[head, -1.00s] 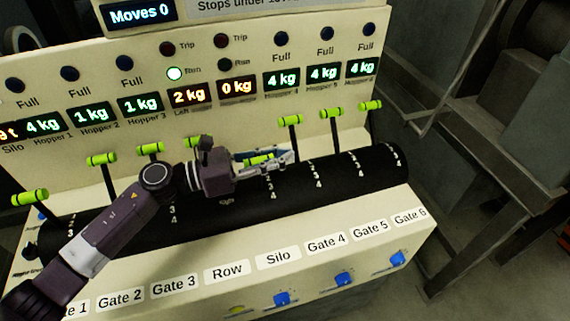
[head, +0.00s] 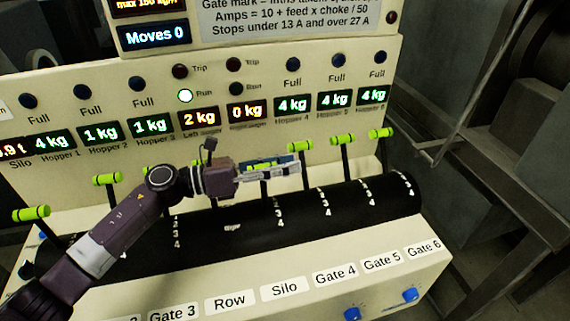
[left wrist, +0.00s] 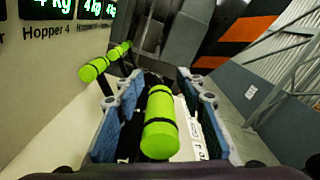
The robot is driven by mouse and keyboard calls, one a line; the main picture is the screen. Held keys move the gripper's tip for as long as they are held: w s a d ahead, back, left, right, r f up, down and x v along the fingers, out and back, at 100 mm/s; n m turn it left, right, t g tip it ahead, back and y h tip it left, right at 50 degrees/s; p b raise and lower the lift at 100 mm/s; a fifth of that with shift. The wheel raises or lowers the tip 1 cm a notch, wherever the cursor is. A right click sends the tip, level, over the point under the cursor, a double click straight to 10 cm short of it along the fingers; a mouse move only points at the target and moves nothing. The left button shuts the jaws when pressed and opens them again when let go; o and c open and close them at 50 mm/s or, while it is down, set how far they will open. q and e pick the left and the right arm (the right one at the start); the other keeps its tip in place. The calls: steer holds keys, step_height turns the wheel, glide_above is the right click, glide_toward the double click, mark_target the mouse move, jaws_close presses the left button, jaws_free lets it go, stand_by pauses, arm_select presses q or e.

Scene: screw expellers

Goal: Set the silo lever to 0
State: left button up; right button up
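The Silo lever has a lime-green cylindrical handle (head: 262,164) on a black stem, above the Silo label (head: 286,289) in the head view. My left gripper (head: 292,168) is at this handle and partly covers it. In the left wrist view the handle (left wrist: 160,124) stands between the two blue-padded fingers of my left gripper (left wrist: 160,95), with gaps on both sides. The gripper is open around it. The lever's exact setting on its scale is hard to read. My right gripper is not in view.
Neighbouring green-handled levers stand close by, including Gate 5 (head: 344,139), Gate 6 (head: 381,133) and others at left (head: 107,179). The black curved drum (head: 330,212) carries scale numbers. Displays such as the "Moves 0" panel (head: 154,35) are behind.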

arm_select(q)
steer(key=shift+a, duration=0.1)
steer(key=shift+s+a, duration=0.1)
steer(key=shift+a, duration=0.2)
steer(key=v, duration=1.1)
steer(key=shift+c, duration=0.4)
